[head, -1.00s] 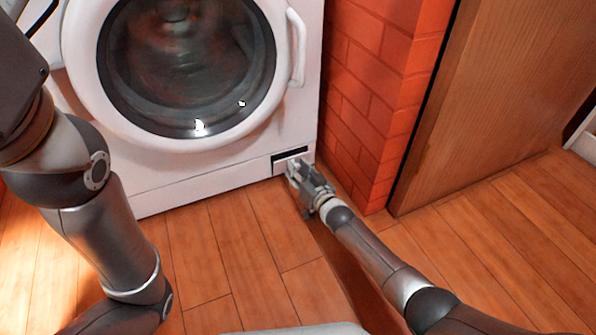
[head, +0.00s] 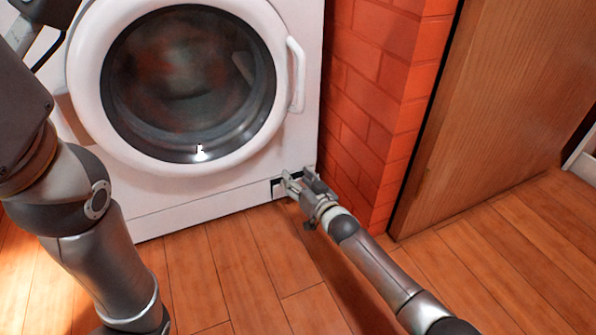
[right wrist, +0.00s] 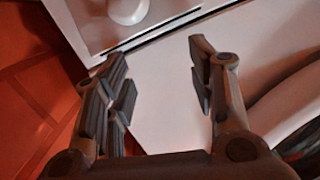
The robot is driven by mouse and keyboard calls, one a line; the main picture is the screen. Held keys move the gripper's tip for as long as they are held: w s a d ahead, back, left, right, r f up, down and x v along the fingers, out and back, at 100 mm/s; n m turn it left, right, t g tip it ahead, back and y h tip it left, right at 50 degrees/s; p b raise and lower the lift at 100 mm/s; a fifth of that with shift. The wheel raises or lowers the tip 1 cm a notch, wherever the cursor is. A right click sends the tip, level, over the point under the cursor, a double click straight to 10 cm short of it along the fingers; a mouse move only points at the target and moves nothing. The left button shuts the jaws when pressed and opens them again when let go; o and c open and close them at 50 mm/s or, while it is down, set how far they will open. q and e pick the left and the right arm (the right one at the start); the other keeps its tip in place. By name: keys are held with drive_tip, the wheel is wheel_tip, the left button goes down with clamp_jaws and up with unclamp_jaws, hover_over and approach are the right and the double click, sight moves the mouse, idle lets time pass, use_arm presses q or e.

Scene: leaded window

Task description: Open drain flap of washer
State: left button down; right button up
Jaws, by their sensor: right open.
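The white washer (head: 200,200) stands in the head view. A dark opening (head: 276,188) shows at its lower right corner, and a round white cap (right wrist: 127,10) shows inside a recess at the top of the right wrist view. The drain flap itself cannot be made out; my gripper covers much of that corner. My right gripper (head: 297,181) is at the opening. In the right wrist view (right wrist: 160,72) its fingers are spread, with nothing held between them and white panel behind. My left arm comes in from the left; I cannot make out its gripper.
The washer's round door (head: 190,85) is shut, with a white handle (head: 297,75). A red brick pillar (head: 385,110) stands close to the right of my gripper, with a wooden panel (head: 500,100) beyond it. The wooden floor (head: 230,270) in front is clear.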

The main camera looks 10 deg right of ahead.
drive_tip(key=shift+r, duration=1.85)
